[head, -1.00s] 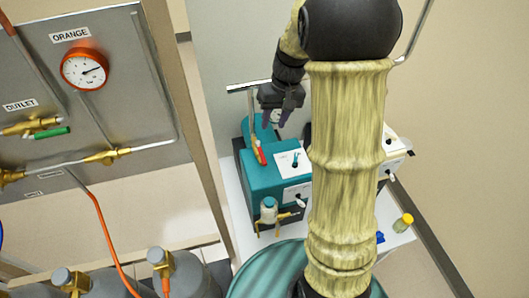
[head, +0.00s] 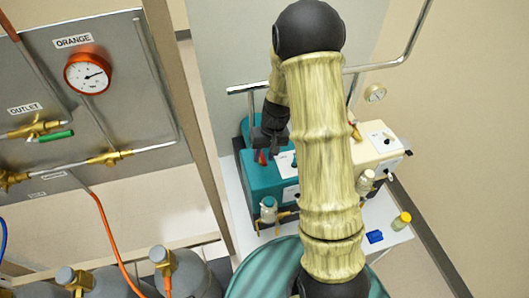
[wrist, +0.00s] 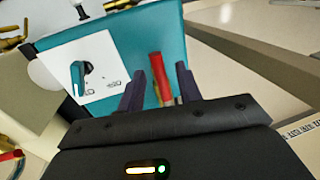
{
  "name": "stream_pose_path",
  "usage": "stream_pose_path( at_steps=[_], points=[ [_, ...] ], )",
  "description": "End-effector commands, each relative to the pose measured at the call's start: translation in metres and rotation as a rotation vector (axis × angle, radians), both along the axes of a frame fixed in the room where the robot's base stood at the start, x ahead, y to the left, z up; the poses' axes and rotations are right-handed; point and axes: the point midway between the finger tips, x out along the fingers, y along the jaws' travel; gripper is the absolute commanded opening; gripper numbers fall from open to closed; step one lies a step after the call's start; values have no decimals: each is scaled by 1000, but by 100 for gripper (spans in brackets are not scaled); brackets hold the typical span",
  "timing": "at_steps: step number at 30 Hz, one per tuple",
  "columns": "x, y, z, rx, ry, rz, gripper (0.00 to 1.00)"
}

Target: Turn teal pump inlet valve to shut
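The teal pump (head: 262,180) stands on the white bench in the head view, beyond my arm. Its red valve lever (wrist: 160,78) rises from the teal top in the wrist view, with brassy metal at its lower end. The lever also shows small in the head view (head: 262,157). My gripper (wrist: 160,88) is open, with one finger on each side of the lever in the picture and gaps between. I cannot tell how deep the lever lies between the fingers. In the head view my gripper (head: 272,148) is low over the pump. The valve body is mostly hidden.
A white panel with a teal knob (wrist: 78,78) is left of the lever in the wrist view. A cream pump (head: 378,146) stands right of my arm, near a blue item (head: 375,237) and a yellow-capped bottle (head: 401,221). The gauge panel (head: 130,110) and gas cylinders (head: 188,270) are left.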

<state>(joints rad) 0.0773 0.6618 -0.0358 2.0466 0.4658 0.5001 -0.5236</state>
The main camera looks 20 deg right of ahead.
Motion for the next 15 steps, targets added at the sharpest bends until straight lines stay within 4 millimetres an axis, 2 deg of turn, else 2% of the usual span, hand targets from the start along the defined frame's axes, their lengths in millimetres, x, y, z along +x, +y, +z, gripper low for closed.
stream_pose_path(
  at_steps=[5,10,11,15],
  points=[
    [0,0,0,0,0,0,35],
    [0,0,0,0,0,0,3],
    [0,0,0,0,0,0,0],
    [0,0,0,0,0,0,0]
  ],
)
